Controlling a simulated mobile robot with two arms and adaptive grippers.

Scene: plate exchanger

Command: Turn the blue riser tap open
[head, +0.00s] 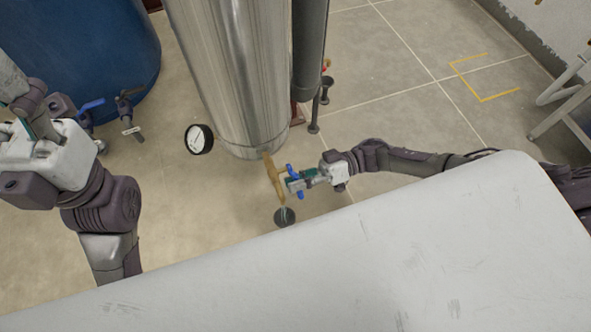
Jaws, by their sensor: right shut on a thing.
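The blue riser tap (289,170) is a small blue handle on a brass pipe (273,180) at the foot of a shiny steel column. My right gripper (296,183) reaches in from the right and is shut on the blue tap handle. Blue shows on both sides of the fingers, and the fingers hide the middle of the handle. My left gripper (18,112) is at the left edge, high and well away from the tap. Its fingers are partly cut off by the frame, so its opening is unclear.
The steel column (235,75) stands behind the tap, with a round gauge (199,139) to its left. A blue tank (80,45) with another blue-handled valve (91,105) is at upper left. A large pale surface (370,260) fills the foreground. Tiled floor to the right is mostly clear.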

